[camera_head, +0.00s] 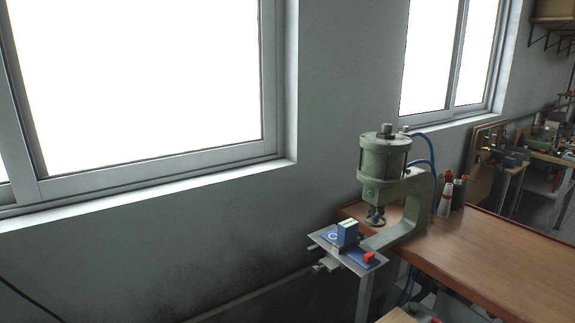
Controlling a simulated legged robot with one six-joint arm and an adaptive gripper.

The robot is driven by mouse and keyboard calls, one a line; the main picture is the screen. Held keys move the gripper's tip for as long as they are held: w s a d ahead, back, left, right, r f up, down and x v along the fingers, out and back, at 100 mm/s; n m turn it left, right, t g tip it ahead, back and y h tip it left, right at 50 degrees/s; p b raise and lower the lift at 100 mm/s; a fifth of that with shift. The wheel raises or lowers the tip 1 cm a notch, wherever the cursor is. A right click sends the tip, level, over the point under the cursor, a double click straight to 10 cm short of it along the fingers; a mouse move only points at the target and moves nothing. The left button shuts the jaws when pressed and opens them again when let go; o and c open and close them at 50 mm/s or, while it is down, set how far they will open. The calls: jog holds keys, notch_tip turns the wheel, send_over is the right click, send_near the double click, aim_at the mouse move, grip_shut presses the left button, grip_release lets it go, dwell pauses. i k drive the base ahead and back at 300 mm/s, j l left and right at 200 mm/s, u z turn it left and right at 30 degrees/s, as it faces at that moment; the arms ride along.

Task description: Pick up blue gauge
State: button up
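A small blue block-shaped object (347,232), which looks like the blue gauge, stands upright on a small metal plate (325,236) in front of the green press. It has a paler top and a marking on or beside its left side that is too small to read. A small red object (369,258) sits on the plate's right front part, apart from the blue one. My gripper is not in view.
A green pneumatic press (384,160) with a blue hose stands on the wooden bench (500,255). Bottles (446,197) stand behind it. A grey wall and bright windows (140,90) fill the left. More cluttered benches (545,160) are at far right.

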aim_at(347, 231)
jog(key=k, duration=0.45)
jog(key=k+j+z, duration=0.1)
jog(key=z, duration=1.1)
jog(key=i+j+z, duration=0.1)
jog(key=j, duration=2.55)
